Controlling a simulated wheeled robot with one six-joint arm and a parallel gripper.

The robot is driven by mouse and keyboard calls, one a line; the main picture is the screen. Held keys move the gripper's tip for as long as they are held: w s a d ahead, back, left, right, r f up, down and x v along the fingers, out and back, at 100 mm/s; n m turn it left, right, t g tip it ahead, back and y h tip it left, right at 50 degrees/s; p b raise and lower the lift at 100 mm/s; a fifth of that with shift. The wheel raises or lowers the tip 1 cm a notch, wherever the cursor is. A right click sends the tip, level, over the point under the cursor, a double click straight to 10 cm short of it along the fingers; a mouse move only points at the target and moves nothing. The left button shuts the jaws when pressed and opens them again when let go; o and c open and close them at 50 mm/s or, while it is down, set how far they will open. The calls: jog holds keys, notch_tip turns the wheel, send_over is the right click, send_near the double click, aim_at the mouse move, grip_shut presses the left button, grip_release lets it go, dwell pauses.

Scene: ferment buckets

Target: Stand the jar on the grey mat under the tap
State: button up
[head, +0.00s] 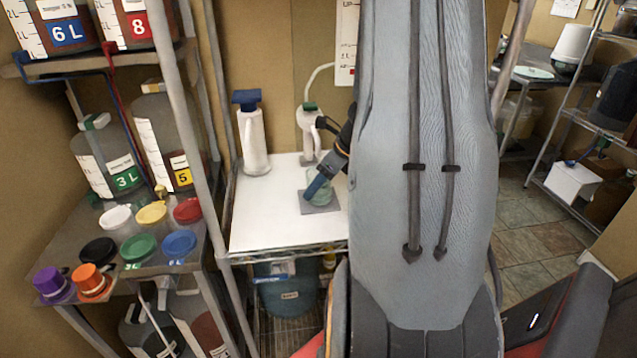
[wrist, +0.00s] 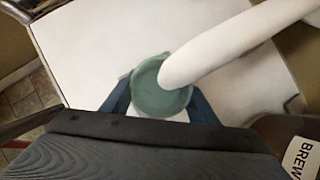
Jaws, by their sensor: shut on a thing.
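The jar (head: 320,181) is pale green and looks upright at the grey mat (head: 322,208) on the white bench top. Whether its base touches the mat cannot be told. My gripper (head: 318,188) reaches in from the right with its blue fingers shut on the jar. In the wrist view the jar's round top (wrist: 160,98) shows between the blue fingers (wrist: 162,105). The white tap (head: 309,128) with a green top stands behind the jar. Its white spout (wrist: 215,48) crosses over the edge of the jar's top in the wrist view.
A white pump bottle with a blue top (head: 252,135) stands to the left on the bench. A shelf rack with large numbered jugs and coloured lids (head: 137,246) is at the left. The bench's left front (head: 265,225) is clear. A blue bucket (head: 287,292) sits below.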

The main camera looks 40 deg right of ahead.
jog(key=shift+f, duration=0.15)
jog(key=shift+f, duration=0.1)
jog(key=o, duration=1.3)
jog(key=shift+c, duration=0.2)
jog(key=shift+s+d+r, duration=0.15)
jog(key=shift+r, duration=0.4)
jog(key=b+v, duration=0.1)
jog(key=v, duration=1)
jog(key=shift+s+r, duration=0.1)
jog(key=shift+r, duration=0.05)
